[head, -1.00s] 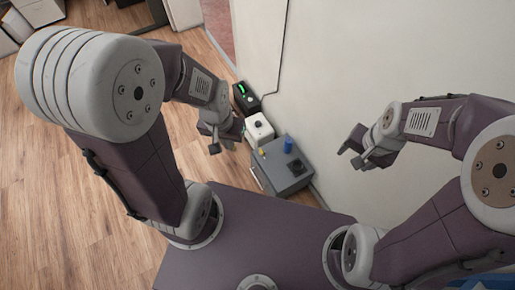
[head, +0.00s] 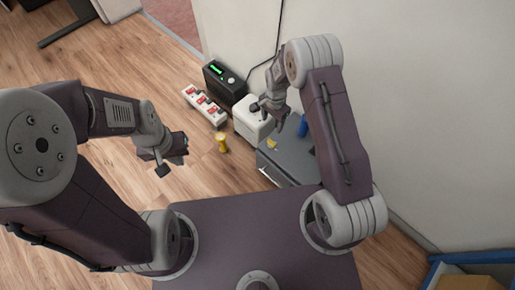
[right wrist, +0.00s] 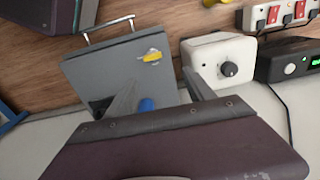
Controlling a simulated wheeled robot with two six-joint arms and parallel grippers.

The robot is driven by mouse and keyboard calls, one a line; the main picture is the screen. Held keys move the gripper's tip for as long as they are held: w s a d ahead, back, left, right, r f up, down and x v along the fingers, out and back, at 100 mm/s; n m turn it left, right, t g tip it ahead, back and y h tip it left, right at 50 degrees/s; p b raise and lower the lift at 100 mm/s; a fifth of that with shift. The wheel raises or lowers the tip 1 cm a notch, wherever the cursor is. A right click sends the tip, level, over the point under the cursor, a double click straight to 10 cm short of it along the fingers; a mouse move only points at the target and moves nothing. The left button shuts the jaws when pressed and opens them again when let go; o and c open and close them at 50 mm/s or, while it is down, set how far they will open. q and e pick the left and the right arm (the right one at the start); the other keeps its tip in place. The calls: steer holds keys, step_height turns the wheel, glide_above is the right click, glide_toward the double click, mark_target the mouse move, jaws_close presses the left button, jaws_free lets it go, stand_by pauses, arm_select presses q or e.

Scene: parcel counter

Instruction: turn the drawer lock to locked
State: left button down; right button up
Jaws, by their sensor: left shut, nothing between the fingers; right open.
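The drawer lock (right wrist: 152,57) is a yellow turn-lever on a pale round plate on top of a grey drawer cabinet (right wrist: 115,62); its lever lies roughly crosswise in the right wrist view. In the head view the lock (head: 271,144) is a small yellow spot on the cabinet (head: 291,158). My right gripper (head: 279,117) is open and empty above the cabinet; its spread fingers (right wrist: 160,80) point toward the lock without visibly touching it. My left gripper (head: 170,166) is shut and empty, over the floor left of the cabinet. Lock markings are too small to read.
A blue cylinder (right wrist: 146,104) stands on the cabinet. A white box with a dark knob (right wrist: 229,69), a black device with a green display (head: 226,80) and a red-switch strip (head: 204,105) stand beyond. A yellow object (head: 221,142) stands beside the cabinet. The wall is close.

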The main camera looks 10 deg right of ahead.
steer(key=b, duration=0.1)
glide_above(271, 141)
step_height(271, 141, down, 4)
steer(key=shift+s+d+f, duration=0.1)
steer(key=shift+s, duration=0.05)
step_height(271, 141, down, 9)
steer(key=b, duration=0.5)
arm_select(q)
step_height(271, 141, down, 8)
steer(key=shift+s+d, duration=0.15)
steer(key=shift+d, duration=0.05)
arm_select(e)
steer(key=shift+r, duration=0.2)
